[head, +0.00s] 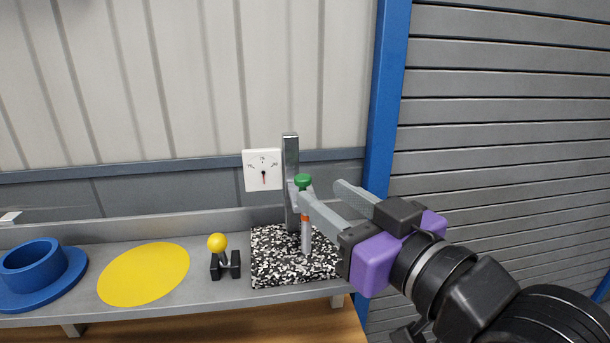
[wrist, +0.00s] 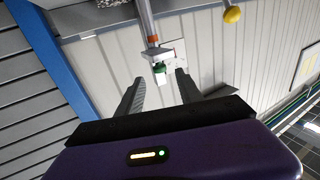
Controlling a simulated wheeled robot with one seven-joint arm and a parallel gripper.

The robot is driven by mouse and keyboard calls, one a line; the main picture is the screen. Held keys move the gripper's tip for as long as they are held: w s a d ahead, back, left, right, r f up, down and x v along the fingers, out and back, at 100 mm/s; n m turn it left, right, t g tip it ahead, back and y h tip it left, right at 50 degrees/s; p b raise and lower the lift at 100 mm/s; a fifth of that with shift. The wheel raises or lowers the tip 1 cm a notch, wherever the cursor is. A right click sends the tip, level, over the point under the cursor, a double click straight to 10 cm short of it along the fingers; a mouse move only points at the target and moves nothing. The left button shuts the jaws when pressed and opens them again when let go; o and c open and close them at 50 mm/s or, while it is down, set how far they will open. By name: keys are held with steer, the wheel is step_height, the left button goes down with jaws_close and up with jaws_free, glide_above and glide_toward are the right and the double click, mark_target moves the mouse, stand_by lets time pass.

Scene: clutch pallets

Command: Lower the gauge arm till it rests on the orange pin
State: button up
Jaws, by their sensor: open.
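The stand has a grey metal column (head: 290,165) and a green knob (head: 303,181) beside it, which I take to be on the gauge arm; the arm is mostly hidden. Below the knob a grey pin (head: 306,240) with an orange band (head: 305,218) stands upright on the speckled base. In the wrist view the orange part (wrist: 153,39) and the green knob (wrist: 159,67) line up, the knob lying between my fingertips in the picture. Whether arm and pin touch I cannot tell. My gripper (head: 320,188) is open, its near finger overlapping the space just below the knob.
A white dial (head: 263,180) hangs behind the column. The speckled base (head: 275,270) sits on a grey bench. Left of it are a yellow-knobbed lever (head: 217,243), a flat yellow disc (head: 143,275) and a blue flanged ring (head: 65,280). A blue post (head: 385,100) rises behind my gripper.

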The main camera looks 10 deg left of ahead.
mark_target(307, 183)
steer(key=p+x, duration=0.1)
steer(key=x, duration=0.6)
steer(key=shift+w+p, duration=0.1)
steer(key=shift+p, duration=0.3)
jaws_close()
stand_by(1.0)
